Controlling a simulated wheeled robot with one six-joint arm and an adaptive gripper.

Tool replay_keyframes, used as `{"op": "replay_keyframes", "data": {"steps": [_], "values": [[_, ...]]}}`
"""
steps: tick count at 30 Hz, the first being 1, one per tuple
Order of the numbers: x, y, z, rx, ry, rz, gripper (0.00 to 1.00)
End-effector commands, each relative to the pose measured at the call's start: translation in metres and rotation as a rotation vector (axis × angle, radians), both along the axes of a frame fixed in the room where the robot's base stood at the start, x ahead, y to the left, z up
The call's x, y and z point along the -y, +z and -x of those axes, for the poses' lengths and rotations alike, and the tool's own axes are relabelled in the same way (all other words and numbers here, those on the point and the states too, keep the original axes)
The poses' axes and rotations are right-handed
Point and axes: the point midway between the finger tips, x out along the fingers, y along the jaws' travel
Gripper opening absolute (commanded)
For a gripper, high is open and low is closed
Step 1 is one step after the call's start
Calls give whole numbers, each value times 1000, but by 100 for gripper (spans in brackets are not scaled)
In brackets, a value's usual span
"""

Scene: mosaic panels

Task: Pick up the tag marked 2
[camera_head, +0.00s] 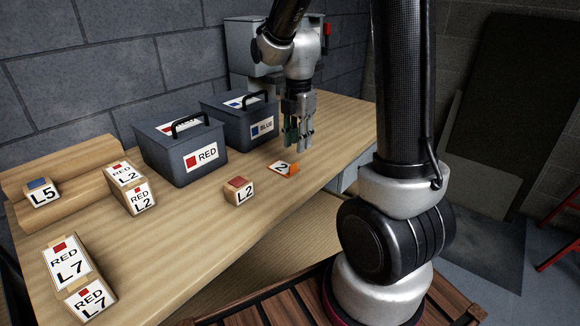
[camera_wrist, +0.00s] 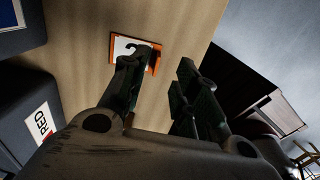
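The tag marked 2 (camera_head: 281,168) is a white card with an orange edge. It lies on the wooden table, in front of the blue-labelled box. In the wrist view the tag (camera_wrist: 123,47) is at the upper middle, its lower right partly hidden by one finger. My gripper (camera_head: 299,141) hangs pointing down, above and slightly beyond the tag. In the wrist view my gripper (camera_wrist: 160,78) has its two fingers apart with nothing between them, and the tag lies beyond the left finger.
A block marked L2 (camera_head: 239,192) sits left of the tag. The dark boxes labelled RED (camera_head: 183,160) and BLUE (camera_head: 238,125) stand behind. Blocks marked RED L2 (camera_head: 140,199), RED L7 (camera_head: 68,265) and L5 (camera_head: 42,193) are at left. The table's front edge is near the tag.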

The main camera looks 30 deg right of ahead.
Motion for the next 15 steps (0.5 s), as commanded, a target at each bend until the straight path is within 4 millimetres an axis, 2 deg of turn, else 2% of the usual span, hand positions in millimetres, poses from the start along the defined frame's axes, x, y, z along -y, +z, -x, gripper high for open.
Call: {"op": "replay_keyframes", "data": {"steps": [8, 15], "values": [[0, -29, 1, -4, 33, 0, 30], [1, -65, -1, -5, 32, 0, 30]]}}
